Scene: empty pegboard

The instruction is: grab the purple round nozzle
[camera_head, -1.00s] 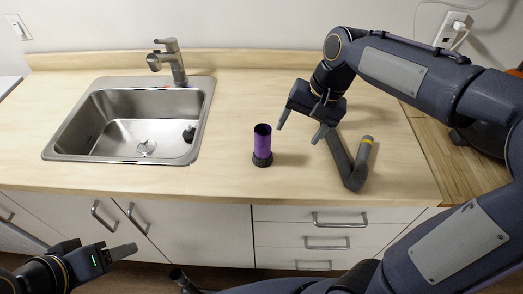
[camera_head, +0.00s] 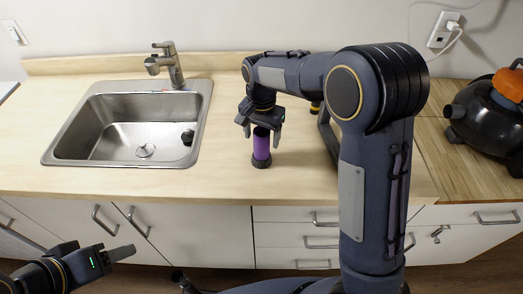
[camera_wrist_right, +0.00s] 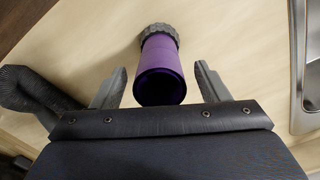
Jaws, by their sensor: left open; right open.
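The purple round nozzle (camera_head: 261,147) stands upright on the wooden counter, with a dark ribbed collar at its base. It also shows in the right wrist view (camera_wrist_right: 160,68), its open purple end toward the camera. My right gripper (camera_head: 260,128) is open just above and behind the nozzle in the head view, partly covering its top. In the right wrist view the nozzle lies between and beyond the two fingertips (camera_wrist_right: 161,80), with a gap on each side. My left gripper (camera_head: 120,253) is open and empty at the lower left, in front of the cabinets, away from the nozzle.
A steel sink (camera_head: 120,125) with a faucet (camera_head: 168,62) is set in the counter on the left. A dark angled tube (camera_wrist_right: 35,92) lies near the right gripper. An orange and black vacuum (camera_head: 490,110) stands at the right. The counter between sink and nozzle is clear.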

